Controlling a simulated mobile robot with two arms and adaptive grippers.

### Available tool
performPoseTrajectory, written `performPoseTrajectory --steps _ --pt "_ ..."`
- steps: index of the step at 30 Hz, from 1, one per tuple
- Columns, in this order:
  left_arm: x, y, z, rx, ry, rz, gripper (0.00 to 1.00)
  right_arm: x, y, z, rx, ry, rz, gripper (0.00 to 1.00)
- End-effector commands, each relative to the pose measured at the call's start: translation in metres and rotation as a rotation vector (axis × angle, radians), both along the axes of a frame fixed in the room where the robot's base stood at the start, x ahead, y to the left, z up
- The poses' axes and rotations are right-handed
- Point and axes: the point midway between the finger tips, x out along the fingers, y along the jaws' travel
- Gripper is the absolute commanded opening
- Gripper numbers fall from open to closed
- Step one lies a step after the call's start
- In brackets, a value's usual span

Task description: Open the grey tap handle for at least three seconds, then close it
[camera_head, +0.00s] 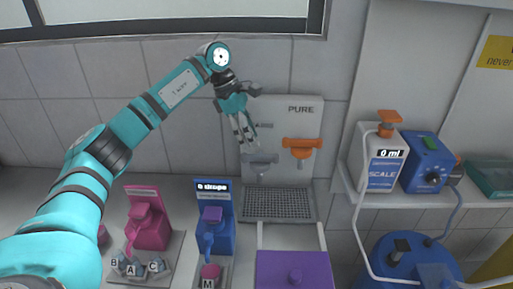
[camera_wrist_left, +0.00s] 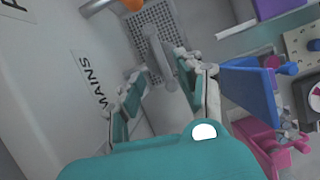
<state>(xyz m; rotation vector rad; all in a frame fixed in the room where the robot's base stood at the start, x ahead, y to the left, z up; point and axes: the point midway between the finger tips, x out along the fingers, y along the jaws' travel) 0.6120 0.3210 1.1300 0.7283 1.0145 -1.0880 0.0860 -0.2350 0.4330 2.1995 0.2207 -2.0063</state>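The grey tap handle (camera_head: 260,159) is on the white panel, left of an orange tap (camera_head: 302,145). My left gripper (camera_head: 247,143) points down just above and at the left of the grey handle, partly covering the panel behind. In the left wrist view the fingers (camera_wrist_left: 160,72) are spread apart. The grey handle (camera_wrist_left: 157,54) shows between and just beyond the fingertips there; I cannot tell whether they touch it. My right gripper is not in view.
A dark drain grid (camera_head: 278,204) lies below the taps. Pink (camera_head: 149,227) and blue (camera_head: 215,238) dispensers stand to the left of it. A purple-lidded container (camera_head: 294,270) is in front.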

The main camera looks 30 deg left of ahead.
Motion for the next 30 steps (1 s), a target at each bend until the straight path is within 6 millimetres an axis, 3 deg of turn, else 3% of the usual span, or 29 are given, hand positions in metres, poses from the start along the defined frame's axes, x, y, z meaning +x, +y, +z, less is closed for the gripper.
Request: performPoseTrajectory --steps 3,9,30 --pt "-0.002 0.010 0.025 0.000 -0.003 0.002 0.37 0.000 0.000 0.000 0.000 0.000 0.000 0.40" --pt "-0.006 0.019 0.049 -0.001 -0.002 0.001 0.37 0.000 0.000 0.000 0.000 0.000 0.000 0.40" --pt "-0.007 0.022 0.055 0.000 0.000 0.000 0.37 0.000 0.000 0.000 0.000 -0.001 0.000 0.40"
